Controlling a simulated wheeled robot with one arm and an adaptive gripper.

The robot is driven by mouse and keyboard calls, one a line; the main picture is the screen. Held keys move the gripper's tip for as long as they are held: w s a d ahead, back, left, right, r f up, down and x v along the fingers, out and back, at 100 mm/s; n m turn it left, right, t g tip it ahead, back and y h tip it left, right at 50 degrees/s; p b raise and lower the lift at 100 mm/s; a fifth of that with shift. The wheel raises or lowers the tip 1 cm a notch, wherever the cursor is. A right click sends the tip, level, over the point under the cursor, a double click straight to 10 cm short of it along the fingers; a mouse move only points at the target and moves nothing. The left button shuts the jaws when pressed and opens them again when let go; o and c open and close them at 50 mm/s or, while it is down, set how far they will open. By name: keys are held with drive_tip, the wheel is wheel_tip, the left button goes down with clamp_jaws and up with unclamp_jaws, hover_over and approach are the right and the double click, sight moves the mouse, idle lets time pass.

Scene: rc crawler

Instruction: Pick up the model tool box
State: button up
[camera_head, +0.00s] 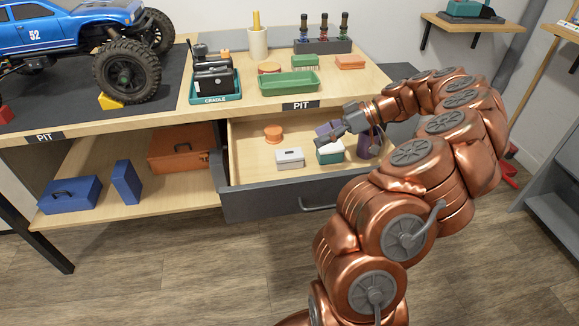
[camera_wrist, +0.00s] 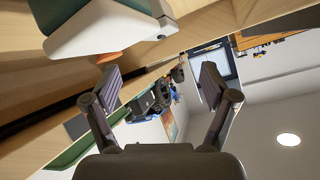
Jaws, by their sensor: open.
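A small pale grey box with a dark handle (camera_head: 290,158), which looks like a model tool box, sits in the open drawer (camera_head: 265,207). A teal and white box (camera_head: 330,156) stands to its right. I cannot tell for sure which one is the model tool box. My gripper (camera_head: 326,139) is over the drawer, close to the teal and white box and partly covering it. In the wrist view my gripper (camera_wrist: 160,82) is open, with nothing between its fingers. A teal and white box (camera_wrist: 105,28) is close at the upper left there, outside the fingers.
An orange round item (camera_head: 273,133) and a purple cylinder (camera_head: 367,146) are also in the drawer. The bench above carries a green tray (camera_head: 289,83) and a teal cradle (camera_head: 214,98). Blue (camera_head: 70,194) and orange (camera_head: 181,150) tool cases lie on the lower shelf. The floor in front is clear.

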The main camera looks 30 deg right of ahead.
sight(289, 152)
drive_tip(key=shift+f+b+x, duration=0.1)
drive_tip(key=shift+b+x, duration=0.2)
drive_tip(key=shift+x, duration=1.6)
drive_tip(key=shift+f+b+x, duration=0.15)
drive_tip(key=shift+b+x, duration=0.1)
drive_tip(key=shift+x, duration=1.7)
drive_tip(key=shift+s+d, duration=0.1)
drive_tip(key=c, duration=1.4)
drive_tip(key=shift+o, duration=0.2)
